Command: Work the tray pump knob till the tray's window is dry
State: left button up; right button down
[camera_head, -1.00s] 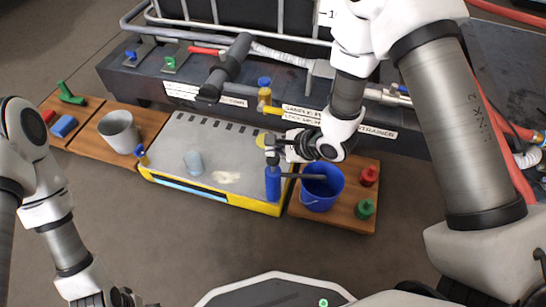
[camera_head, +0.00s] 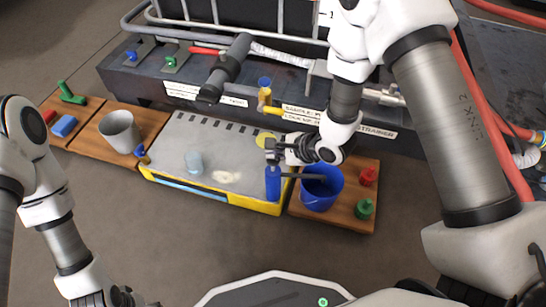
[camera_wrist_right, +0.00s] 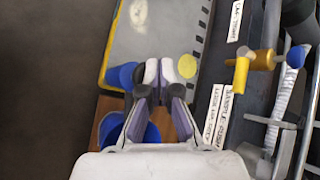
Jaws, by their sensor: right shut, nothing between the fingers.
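The tray (camera_head: 215,135) is a grey-topped box with yellow sides on the floor. Its front window (camera_head: 190,189) shows as a long light-blue strip. A blue pump (camera_head: 273,183) stands at its right front corner, with a dark spout reaching right over a blue bucket (camera_head: 318,199). My right gripper (camera_head: 270,150) is shut and empty at the top of the pump, partly hiding it. In the right wrist view the closed fingertips (camera_wrist_right: 158,74) lie beside a blue round top (camera_wrist_right: 122,76); contact is unclear. My left gripper (camera_head: 120,298) is at the bottom edge, mostly cut off.
The bucket stands on a wooden board (camera_head: 345,213) with a red knob (camera_head: 369,176) and a green knob (camera_head: 364,208). A grey cup (camera_head: 119,131) stands on the left board. Pipes and a yellow valve (camera_head: 265,97) line the back.

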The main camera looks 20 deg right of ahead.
aim_at(275, 161)
jog(key=shift+f, duration=1.6)
dwell(1.1)
jog(key=shift+r+p, duration=2.1)
jog(key=shift+p, duration=0.4)
notch_tip(275, 161, up, 5)
jog(key=p, duration=0.6)
jog(key=shift+r, duration=0.1)
